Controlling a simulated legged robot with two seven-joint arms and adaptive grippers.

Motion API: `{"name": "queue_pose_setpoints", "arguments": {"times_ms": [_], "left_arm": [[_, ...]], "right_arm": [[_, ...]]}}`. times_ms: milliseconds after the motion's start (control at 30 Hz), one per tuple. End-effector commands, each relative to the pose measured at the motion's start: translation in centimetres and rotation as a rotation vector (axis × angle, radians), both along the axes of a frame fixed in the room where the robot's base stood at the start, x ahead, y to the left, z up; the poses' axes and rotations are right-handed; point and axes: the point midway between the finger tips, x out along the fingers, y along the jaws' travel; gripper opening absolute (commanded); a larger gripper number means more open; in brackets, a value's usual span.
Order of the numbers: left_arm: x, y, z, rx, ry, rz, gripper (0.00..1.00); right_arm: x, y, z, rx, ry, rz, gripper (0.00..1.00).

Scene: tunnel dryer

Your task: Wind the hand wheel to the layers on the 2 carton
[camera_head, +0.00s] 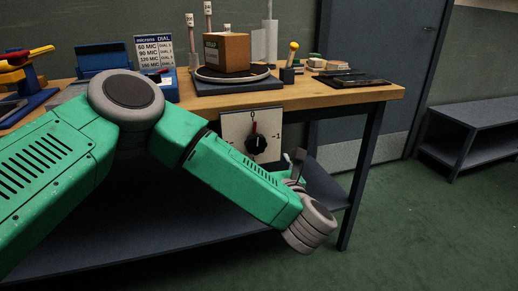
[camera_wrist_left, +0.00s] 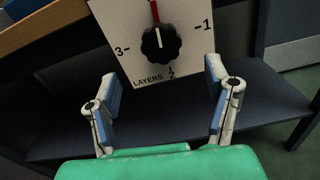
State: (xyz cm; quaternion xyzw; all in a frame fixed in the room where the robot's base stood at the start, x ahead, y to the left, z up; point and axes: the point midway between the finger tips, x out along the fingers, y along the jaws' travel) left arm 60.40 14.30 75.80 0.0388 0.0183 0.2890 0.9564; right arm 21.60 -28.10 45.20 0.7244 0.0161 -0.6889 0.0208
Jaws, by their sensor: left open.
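The hand wheel, a black lobed knob (camera_head: 256,144) with a red pointer, sits on a white dial plate (camera_head: 233,127) at the front of the bench. The pointer is up, toward the 0. The wrist view shows the knob (camera_wrist_left: 161,43) and the plate's marks 1, 2, 3 and LAYERS (camera_wrist_left: 148,81). My left gripper (camera_wrist_left: 162,72) is open and empty, its fingers apart below and either side of the knob, not visibly touching it. In the head view my arm mostly hides this gripper (camera_head: 297,164).
The wooden bench top (camera_head: 330,96) holds a microns sign (camera_head: 154,52), a round plate under the carton and a dark flat tray (camera_head: 352,79). A bench leg (camera_head: 362,175) stands right of my arm. A low grey bench (camera_head: 480,125) is at the far right.

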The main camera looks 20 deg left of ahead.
Motion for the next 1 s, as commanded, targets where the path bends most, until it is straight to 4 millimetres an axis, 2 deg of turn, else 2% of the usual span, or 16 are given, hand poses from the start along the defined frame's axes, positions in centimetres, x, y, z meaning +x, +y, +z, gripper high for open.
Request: {"name": "queue_pose_setpoints", "arguments": {"times_ms": [33,133,400,533,700,967,1000], "left_arm": [[0.5,0.4,-0.6,-0.004,0.005,0.007,0.71],[1.5,1.1,-0.4,0.006,-0.001,0.015,0.71],[5.9,3.8,0.1,0.016,-0.007,0.011,0.71],[7.3,4.9,0.0,0.014,-0.006,0.009,0.71],[8.2,5.6,0.1,0.012,-0.005,0.007,0.71],[8.3,5.3,0.2,0.015,-0.005,0.007,0.71],[8.3,5.3,0.2,0.015,-0.005,0.007,0.64]], "right_arm": [[0.0,0.0,-0.6,0.000,0.000,0.000,0.00],[0.0,0.0,-1.1,0.000,0.000,0.000,0.00],[0.0,0.0,-2.7,-0.001,0.001,-0.001,0.00],[-0.1,0.0,-3.1,0.000,0.001,-0.001,0.00],[-0.1,0.0,-3.3,0.000,0.001,-0.001,0.00],[0.0,0.0,-3.3,0.000,0.001,0.000,0.00],[0.0,0.0,-3.3,0.000,0.001,0.000,0.00]]}}
